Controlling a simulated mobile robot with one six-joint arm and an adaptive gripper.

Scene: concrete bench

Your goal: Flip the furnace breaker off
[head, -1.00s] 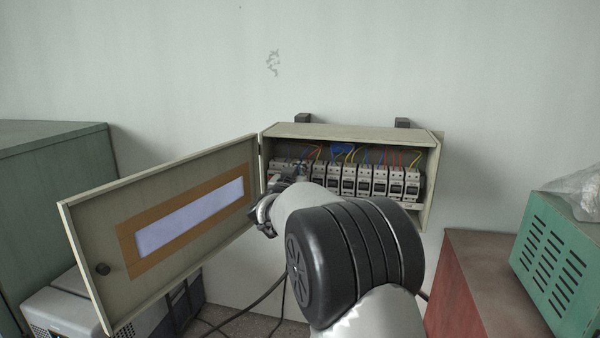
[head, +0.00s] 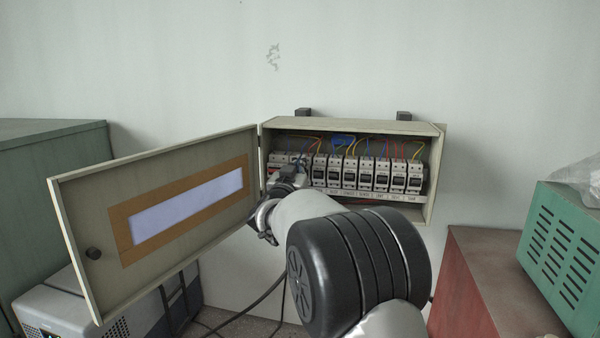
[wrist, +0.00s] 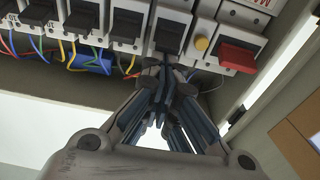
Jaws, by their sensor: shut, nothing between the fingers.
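The breaker box (head: 350,126) hangs open on the wall, with a row of grey breakers (head: 364,172) inside. Label strips run below them, but I cannot read which one is the furnace. My gripper (head: 296,168) is at the left end of the row in the head view. In the wrist view my gripper (wrist: 163,88) is shut and empty, its tips close to a breaker with a dark toggle (wrist: 170,36); I cannot tell whether they touch. Beside that breaker are a yellow button (wrist: 201,43) and a red switch (wrist: 238,57).
The box's door (head: 75,215) stands swung open to the left, close to my wrist. Coloured wires (wrist: 88,62) run along the breakers. A red cabinet (head: 475,280) and a green vented case (head: 560,250) stand at the right.

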